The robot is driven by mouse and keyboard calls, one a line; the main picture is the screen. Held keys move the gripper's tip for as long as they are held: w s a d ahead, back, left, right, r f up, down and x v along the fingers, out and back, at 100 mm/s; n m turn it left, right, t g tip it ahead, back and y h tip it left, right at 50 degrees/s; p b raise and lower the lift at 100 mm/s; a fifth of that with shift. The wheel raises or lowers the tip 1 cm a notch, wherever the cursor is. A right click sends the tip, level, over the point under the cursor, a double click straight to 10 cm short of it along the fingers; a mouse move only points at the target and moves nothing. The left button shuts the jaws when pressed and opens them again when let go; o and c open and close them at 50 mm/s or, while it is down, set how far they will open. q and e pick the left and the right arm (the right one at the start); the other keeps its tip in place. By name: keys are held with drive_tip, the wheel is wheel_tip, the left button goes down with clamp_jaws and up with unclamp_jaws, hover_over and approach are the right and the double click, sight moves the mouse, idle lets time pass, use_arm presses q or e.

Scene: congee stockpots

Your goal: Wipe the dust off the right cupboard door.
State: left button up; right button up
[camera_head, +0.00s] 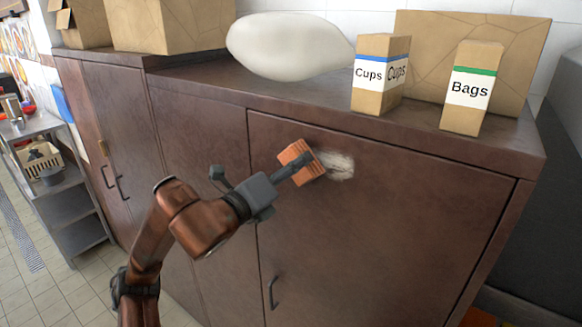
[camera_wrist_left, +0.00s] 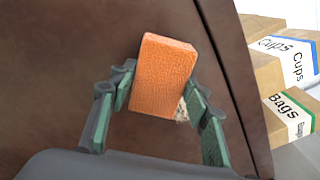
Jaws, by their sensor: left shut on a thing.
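The right cupboard door (camera_head: 390,235) is brown, with a pale patch of dust (camera_head: 338,166) near its top. My left gripper (camera_head: 300,168) is shut on an orange sponge (camera_head: 291,152), at the left edge of the dust. In the left wrist view the sponge (camera_wrist_left: 162,75) stands out between the fingers of my left gripper (camera_wrist_left: 160,100). A bit of the dust (camera_wrist_left: 182,109) shows beside the sponge's lower right edge. The sponge hides part of the door, and I cannot tell whether it touches the surface. My right gripper is in neither view.
A Cups box (camera_head: 380,75), a Bags box (camera_head: 470,88), a white sack (camera_head: 288,46) and cardboard boxes stand on the cupboard top. The door handle (camera_head: 272,293) is low on the door's left. A metal shelf cart (camera_head: 68,205) stands at the far left.

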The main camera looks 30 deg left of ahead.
use_arm(q)
drive_tip(key=shift+w, duration=0.5)
idle(0.5)
drive_tip(key=shift+w, duration=0.35)
drive_tip(key=shift+d, duration=0.15)
